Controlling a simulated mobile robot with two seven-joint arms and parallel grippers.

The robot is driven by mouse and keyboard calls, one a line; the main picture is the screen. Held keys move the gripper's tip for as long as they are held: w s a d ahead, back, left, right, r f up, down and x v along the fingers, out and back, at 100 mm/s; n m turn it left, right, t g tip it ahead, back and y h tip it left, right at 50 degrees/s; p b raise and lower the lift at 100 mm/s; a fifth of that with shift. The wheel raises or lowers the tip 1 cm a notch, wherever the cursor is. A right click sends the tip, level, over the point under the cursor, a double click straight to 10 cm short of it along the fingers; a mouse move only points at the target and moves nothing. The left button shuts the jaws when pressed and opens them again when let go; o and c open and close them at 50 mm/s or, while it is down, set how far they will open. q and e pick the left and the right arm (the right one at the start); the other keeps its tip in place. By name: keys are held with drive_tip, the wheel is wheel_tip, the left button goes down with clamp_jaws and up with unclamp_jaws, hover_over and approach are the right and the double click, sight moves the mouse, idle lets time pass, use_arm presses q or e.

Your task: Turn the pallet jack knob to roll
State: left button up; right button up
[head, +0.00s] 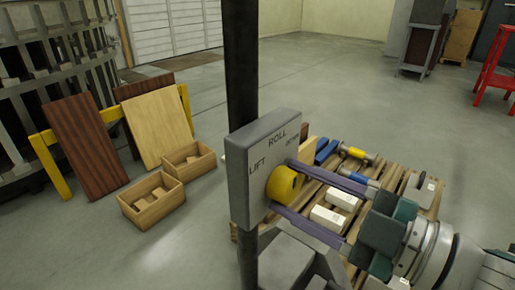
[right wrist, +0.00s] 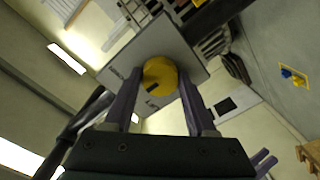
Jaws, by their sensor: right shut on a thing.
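The yellow knob (head: 284,184) is on the face of a grey control box (head: 243,185) with the words LIFT and ROLL and a third, partly unclear word. The box is on a dark upright post (head: 241,65). My right gripper (head: 284,188) is shut on the knob, one purple finger on each side. In the right wrist view the knob (right wrist: 160,72) sits between both fingers and shows a dark mark near its lower edge. Purple finger-like bars (right wrist: 264,163) at the lower right there seem to be my left gripper; its opening is unclear.
A wooden pallet (head: 425,196) with white boxes (head: 328,218) and tools lies behind the gripper. Wooden crates (head: 153,200) and leaning boards (head: 85,145) stand at left. A red stool (head: 492,75) is at far right. The floor behind is mostly open.

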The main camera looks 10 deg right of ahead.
drive_tip(key=o, duration=1.4)
drive_tip(key=v, duration=1)
drive_tip(key=shift+p, duration=0.4)
drive_tip(key=shift+w+r, duration=0.1)
drive_tip(key=shift+r, duration=0.05)
